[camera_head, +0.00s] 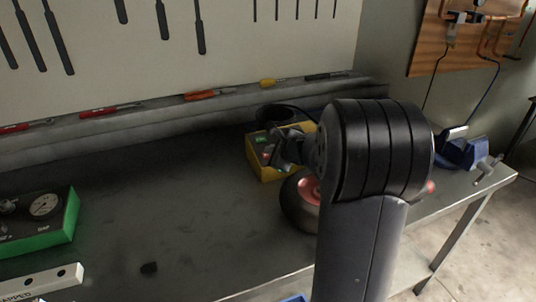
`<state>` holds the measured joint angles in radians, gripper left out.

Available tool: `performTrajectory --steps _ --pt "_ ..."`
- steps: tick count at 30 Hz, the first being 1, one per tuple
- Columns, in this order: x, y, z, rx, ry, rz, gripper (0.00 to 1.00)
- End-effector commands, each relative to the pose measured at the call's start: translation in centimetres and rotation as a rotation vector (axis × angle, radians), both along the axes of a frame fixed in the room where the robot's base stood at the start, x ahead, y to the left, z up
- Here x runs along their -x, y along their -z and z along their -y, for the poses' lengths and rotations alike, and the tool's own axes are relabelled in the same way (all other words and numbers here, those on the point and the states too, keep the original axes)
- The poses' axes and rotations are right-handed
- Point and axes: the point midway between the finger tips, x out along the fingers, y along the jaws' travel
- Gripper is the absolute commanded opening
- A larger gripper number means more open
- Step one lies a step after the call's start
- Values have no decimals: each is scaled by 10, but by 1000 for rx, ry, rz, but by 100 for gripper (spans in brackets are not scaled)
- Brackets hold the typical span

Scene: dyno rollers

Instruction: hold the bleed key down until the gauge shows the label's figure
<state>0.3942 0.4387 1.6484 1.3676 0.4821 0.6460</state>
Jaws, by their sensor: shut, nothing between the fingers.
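A yellow box (268,172) stands on the bench near the centre, with small green and red details on its top. My gripper (277,150) is shut and empty, over or at the top of this box. Whether it touches anything there cannot be told. A round dial gauge (45,205) sits on a green block (60,230) at the left edge; its reading is too small to make out. I cannot pick out the bleed key or the label's figure. My arm hides the right side of the yellow box.
A dark round roller with a red hub (308,190) lies beside my arm. A white bar with lettering (45,281) is at the lower left. A blue vise (462,152) is at the bench's right end. The bench (180,205) is mostly clear between green block and yellow box.

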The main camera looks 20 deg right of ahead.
Motion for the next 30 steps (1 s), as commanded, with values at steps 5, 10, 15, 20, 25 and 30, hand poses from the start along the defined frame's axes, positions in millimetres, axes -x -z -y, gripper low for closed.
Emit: performTrajectory --steps 5,10,15,20,25,30 --pt "0 1 0 0 0 -1 0" --pt "0 1 0 0 0 -1 0" --pt "0 1 0 0 0 -1 0" --pt "0 0 0 0 0 -1 0" --pt "2 -8 0 0 -1 -1 0" --pt "4 -16 0 0 0 0 0"
